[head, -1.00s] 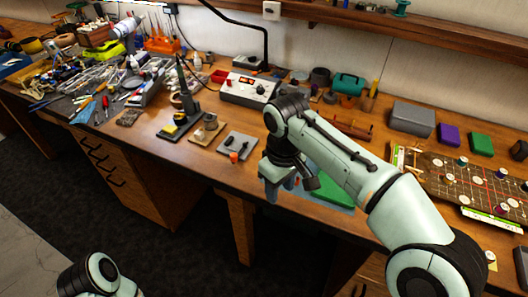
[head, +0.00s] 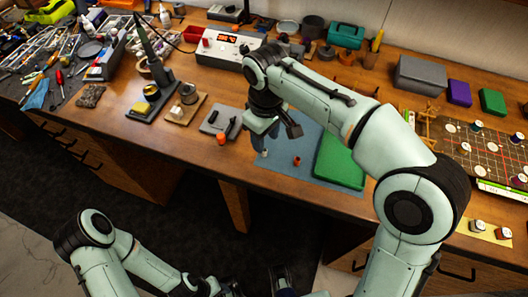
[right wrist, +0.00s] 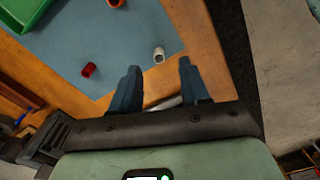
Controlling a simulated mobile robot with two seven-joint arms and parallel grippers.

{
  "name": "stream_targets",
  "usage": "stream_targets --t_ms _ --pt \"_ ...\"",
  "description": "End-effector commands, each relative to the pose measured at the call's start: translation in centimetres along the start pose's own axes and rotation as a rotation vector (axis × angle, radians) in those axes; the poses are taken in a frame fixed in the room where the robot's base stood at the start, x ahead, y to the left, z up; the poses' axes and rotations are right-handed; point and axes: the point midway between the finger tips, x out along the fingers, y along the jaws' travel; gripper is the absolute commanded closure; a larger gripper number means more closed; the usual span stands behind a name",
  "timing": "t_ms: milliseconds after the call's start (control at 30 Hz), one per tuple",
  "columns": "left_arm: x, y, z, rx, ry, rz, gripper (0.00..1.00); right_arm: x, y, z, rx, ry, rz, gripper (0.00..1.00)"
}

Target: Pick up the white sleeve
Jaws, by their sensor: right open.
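The white sleeve (right wrist: 158,54) is a small pale cylinder on the blue-grey mat (right wrist: 150,20), near the mat's edge in the right wrist view. In the head view it shows as a small pale spot (head: 264,153) just below my right gripper. My right gripper (right wrist: 158,72) is open, with its two blue fingers on either side of the line to the sleeve. The sleeve appears between and beyond the fingertips, not gripped. In the head view the right gripper (head: 259,138) points down over the mat's left part.
A red sleeve (right wrist: 88,70) lies on the mat, with a green tray (head: 340,160) at the mat's right. An orange cup (head: 221,138) stands by a grey plate (head: 217,120) left of the gripper. The wooden bench's front edge (head: 290,188) is close by.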

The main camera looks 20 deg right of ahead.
Motion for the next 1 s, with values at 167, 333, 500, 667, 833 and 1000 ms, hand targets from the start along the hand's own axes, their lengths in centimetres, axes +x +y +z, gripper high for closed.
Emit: stream_targets --t_ms 167,333,500,667,833,1000 --pt "0.3 -0.1 -0.1 0.000 0.001 0.000 0.57 1.2 0.0 -0.1 0.001 -0.001 0.000 0.54" --pt "0.7 -0.1 -0.3 0.001 0.007 0.002 0.57 3.8 0.2 -0.5 0.001 -0.003 -0.001 0.54" --pt "0.9 -0.1 -0.5 0.002 0.013 0.003 0.57 5.7 0.2 -0.5 0.001 -0.001 -0.001 0.54" --pt "0.9 -0.1 -0.5 0.002 0.015 0.004 0.57 5.9 0.2 -0.6 0.001 0.002 0.000 0.54" --pt "0.9 -0.1 -0.5 0.002 0.015 0.004 0.57 5.9 0.2 -0.6 0.000 0.001 0.000 0.71" --pt "0.9 -0.1 -0.5 0.002 0.015 0.004 0.57 5.9 0.2 -0.6 0.000 0.001 0.000 1.00"
